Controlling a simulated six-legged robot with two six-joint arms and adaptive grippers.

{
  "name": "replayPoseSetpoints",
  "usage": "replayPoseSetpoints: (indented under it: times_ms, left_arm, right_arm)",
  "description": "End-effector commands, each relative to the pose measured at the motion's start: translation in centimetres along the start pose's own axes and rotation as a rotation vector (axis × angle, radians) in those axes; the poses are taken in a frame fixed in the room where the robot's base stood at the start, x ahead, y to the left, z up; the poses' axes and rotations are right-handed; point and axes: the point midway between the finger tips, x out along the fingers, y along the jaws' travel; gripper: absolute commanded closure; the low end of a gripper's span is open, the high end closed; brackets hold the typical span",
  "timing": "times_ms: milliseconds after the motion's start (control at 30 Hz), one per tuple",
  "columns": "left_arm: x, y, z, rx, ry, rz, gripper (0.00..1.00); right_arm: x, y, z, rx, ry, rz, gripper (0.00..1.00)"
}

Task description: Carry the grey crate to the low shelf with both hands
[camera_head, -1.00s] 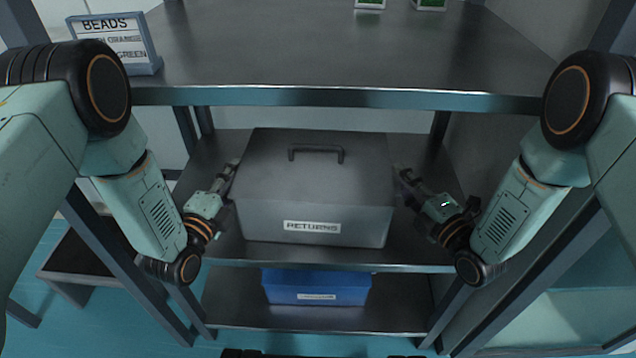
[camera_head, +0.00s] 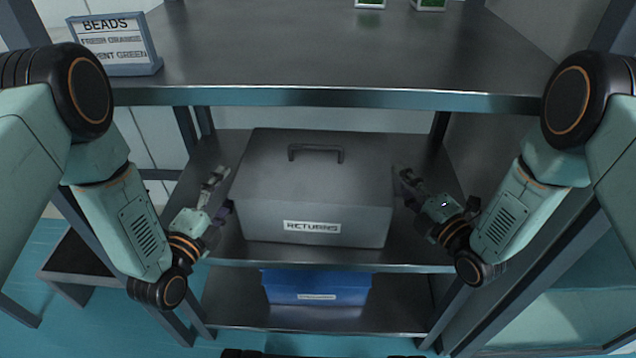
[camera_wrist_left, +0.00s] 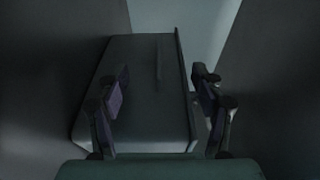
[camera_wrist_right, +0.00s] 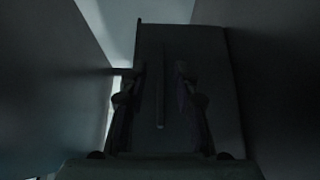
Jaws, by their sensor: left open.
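The grey crate (camera_head: 312,190), with a dark top handle and a RETURNS label, sits on a middle metal shelf (camera_head: 280,256). It fills much of both wrist views, in the left one (camera_wrist_left: 145,85) and the right one (camera_wrist_right: 205,70), each showing a thin bar on its surface. My left gripper (camera_head: 218,176) is open and empty, a little apart from the crate's left side. My right gripper (camera_head: 402,174) is beside the crate's right side. Its fingers are apart, on either side of the bar in the right wrist view; I cannot tell whether they touch the crate.
A blue box (camera_head: 317,287) sits on the lower shelf (camera_head: 395,305). Above the crate, the upper shelf (camera_head: 330,45) holds a BEADS sign (camera_head: 115,45) and small green-topped items at the back. Rack posts stand close outside both arms.

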Motion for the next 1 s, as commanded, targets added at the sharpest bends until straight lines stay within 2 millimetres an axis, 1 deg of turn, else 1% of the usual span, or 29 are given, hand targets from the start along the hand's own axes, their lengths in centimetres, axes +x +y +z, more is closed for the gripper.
replayPoseSetpoints:
  times_ms: [33,200,300,400,533,800,1000]
  left_arm:
    - [-1.2,0.1,0.1,-0.004,-0.005,0.005,0.32]
    - [-4.5,0.1,0.1,-0.004,-0.004,0.004,0.32]
    - [-6.0,0.1,0.1,-0.002,-0.004,0.003,0.32]
    - [-7.0,0.1,0.0,-0.001,-0.002,0.003,0.32]
    - [-7.6,0.0,0.0,-0.002,0.0,0.0,0.32]
    - [-7.7,0.0,0.0,-0.001,0.0,0.0,0.32]
    - [-7.6,0.0,0.0,-0.001,0.0,0.0,0.32]
  right_arm:
    - [0.0,0.0,0.0,0.0,0.0,0.0,0.7]
    - [0.0,0.0,0.0,0.0,0.0,0.0,0.7]
    - [0.0,0.0,0.0,0.0,0.0,0.0,0.7]
    - [0.0,0.0,0.0,0.0,0.0,0.0,0.7]
    - [0.0,0.0,0.0,0.0,0.0,0.0,0.7]
    - [0.0,0.0,0.0,0.0,0.0,0.0,0.69]
    - [0.0,0.0,0.0,0.0,0.0,0.0,0.52]
